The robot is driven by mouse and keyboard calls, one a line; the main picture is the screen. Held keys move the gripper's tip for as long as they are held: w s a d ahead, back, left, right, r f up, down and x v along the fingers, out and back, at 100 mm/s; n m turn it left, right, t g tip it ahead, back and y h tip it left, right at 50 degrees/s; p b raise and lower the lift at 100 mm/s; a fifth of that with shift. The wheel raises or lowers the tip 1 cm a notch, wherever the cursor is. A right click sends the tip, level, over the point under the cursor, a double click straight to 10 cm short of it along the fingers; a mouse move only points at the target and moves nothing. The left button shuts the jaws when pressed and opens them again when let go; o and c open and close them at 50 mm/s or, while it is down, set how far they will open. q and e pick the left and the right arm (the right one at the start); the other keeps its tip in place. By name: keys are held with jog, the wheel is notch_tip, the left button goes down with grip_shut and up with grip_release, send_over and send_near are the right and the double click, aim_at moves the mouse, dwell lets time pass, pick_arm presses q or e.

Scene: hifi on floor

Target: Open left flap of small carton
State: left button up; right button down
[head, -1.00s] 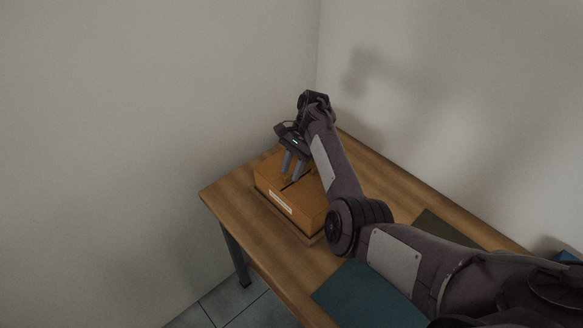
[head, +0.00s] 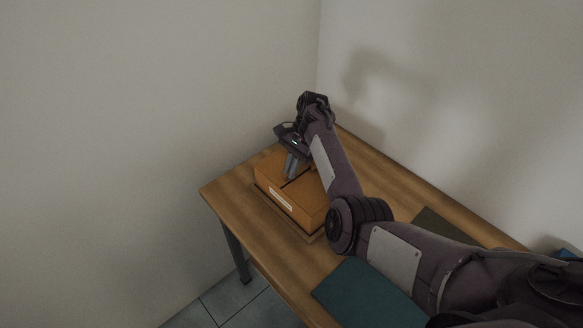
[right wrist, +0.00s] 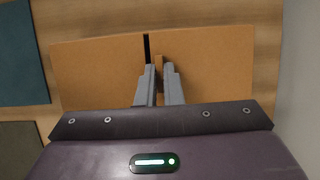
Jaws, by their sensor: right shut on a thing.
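The small carton (head: 309,205) is an orange-brown box with a white label on its front side. It stands near the table's far left end. Its top has two flat flaps with a dark slit between them. In the right wrist view, one flap (right wrist: 95,75) is left of the slit and the other (right wrist: 218,65) is right of it; both lie flat. A small upright tab (right wrist: 158,62) rises beside the slit, on the right-hand flap's side. My right gripper (head: 289,178) points down at the carton top, its fingers (right wrist: 159,78) shut on this tab. My left gripper is out of view.
The wooden table (head: 232,192) stands in a corner between two walls. A teal mat (head: 365,293) and a dark mat (head: 450,229) lie nearer to me. Bare table is free left of the carton.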

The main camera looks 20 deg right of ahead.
aim_at(281, 168)
jog(key=shift+r, duration=0.2)
jog(key=shift+w+r+p, duration=0.2)
jog(key=shift+r+p, duration=0.25)
jog(key=shift+r, duration=0.1)
jog(key=shift+w+r+p, duration=0.2)
jog(key=shift+r+p, duration=0.2)
jog(key=shift+r, duration=0.1)
jog(key=shift+w+a+r, duration=0.1)
jog(key=shift+w+r, duration=0.15)
jog(key=shift+r, duration=0.25)
jog(key=shift+w+a+r, duration=0.1)
jog(key=shift+w+r, duration=0.1)
jog(key=shift+r, duration=0.25)
jog(key=shift+w+a+r+b, duration=0.25)
jog(key=shift+w+r+b, duration=0.1)
jog(key=shift+r, duration=0.2)
jog(key=shift+w+a+r+b, duration=0.2)
jog(key=shift+w+r+b, duration=0.15)
jog(key=shift+r, duration=0.15)
jog(key=shift+a, duration=0.1)
jog(key=c, duration=1.7)
grip_release()
jog(key=shift+f, duration=0.15)
jog(key=shift+o, duration=0.7)
jog(key=shift+w+a+f, duration=0.1)
jog(key=shift+w+f, duration=0.15)
jog(key=shift+w, duration=0.15)
jog(key=shift+s+r, duration=0.15)
jog(key=shift+s, duration=0.05)
